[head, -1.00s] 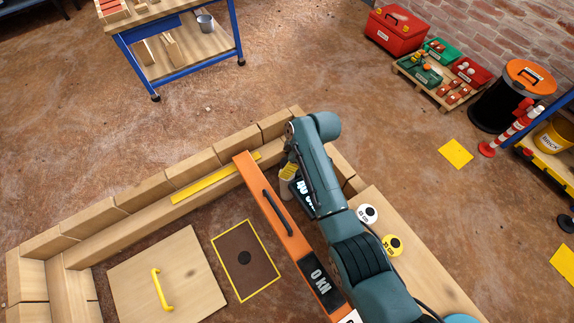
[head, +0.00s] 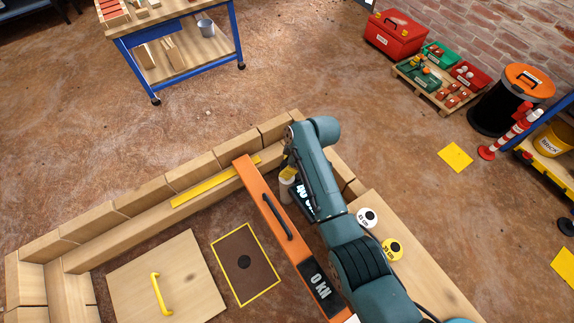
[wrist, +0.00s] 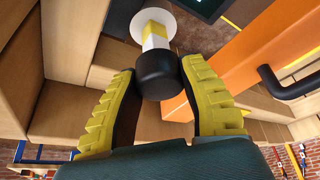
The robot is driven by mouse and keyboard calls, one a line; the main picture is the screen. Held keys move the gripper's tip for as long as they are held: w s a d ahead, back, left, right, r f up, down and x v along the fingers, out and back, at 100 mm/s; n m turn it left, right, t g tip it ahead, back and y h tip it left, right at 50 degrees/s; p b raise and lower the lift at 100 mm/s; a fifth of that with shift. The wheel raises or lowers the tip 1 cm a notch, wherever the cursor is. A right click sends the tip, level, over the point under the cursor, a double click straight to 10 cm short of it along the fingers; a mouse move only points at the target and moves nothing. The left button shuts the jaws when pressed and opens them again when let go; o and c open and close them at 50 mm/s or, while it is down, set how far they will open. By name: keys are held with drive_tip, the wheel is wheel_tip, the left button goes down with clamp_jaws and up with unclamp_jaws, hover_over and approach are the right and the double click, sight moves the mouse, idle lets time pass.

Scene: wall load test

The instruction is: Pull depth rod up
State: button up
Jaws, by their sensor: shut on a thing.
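The depth rod (wrist: 155,38) shows in the wrist view as a yellow-and-white banded shaft with a black knob (wrist: 158,75) at the near end and a white disc (wrist: 152,24) at the far end. My gripper (wrist: 160,84) has its two yellow ribbed fingers closed on the black knob, one on each side. In the head view my gripper (head: 289,168) is beside the far end of the orange beam, mostly hidden by my arm. A pale part of the rod (head: 286,189) shows just below it.
The orange beam (head: 262,200) with a black handle lies close on the left. Wooden blocks (head: 145,190) form a wall behind. Open floor (head: 300,75) lies beyond.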

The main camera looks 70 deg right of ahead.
wheel_tip(320, 180, up, 16)
drive_tip(key=p, duration=1.5)
drive_tip(key=shift+f, duration=0.2)
drive_tip(key=shift+w, duration=0.1)
drive_tip(key=o, duration=1.3)
drive_tip(key=shift+c, duration=0.2)
drive_tip(key=shift+f, duration=0.1)
drive_tip(key=v, duration=1.2)
